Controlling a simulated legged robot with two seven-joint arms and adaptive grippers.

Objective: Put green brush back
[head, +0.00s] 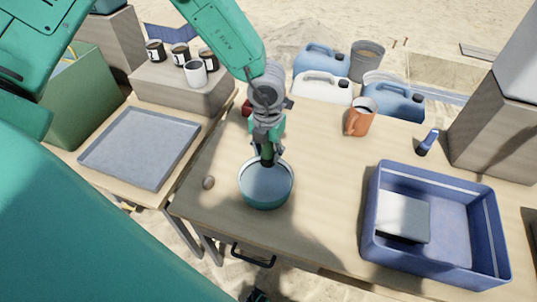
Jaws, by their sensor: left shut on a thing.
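My left gripper (267,145) reaches down over the table and is shut on the green brush (267,157). Only a small dark green part of the brush shows between and below the fingers; the rest is hidden by the gripper and bowl. The brush's lower end is over or inside a teal bowl (253,196) near the table's front left. I cannot tell whether it touches the bowl's bottom. My right gripper is not in view.
A blue bin (369,215) with a grey block (404,217) stands right. An orange mug (357,121) and a small blue object (427,143) stand behind. A small stone (208,182) lies left of the bowl. A grey tray (110,157) is on the left table. Mid-table is clear.

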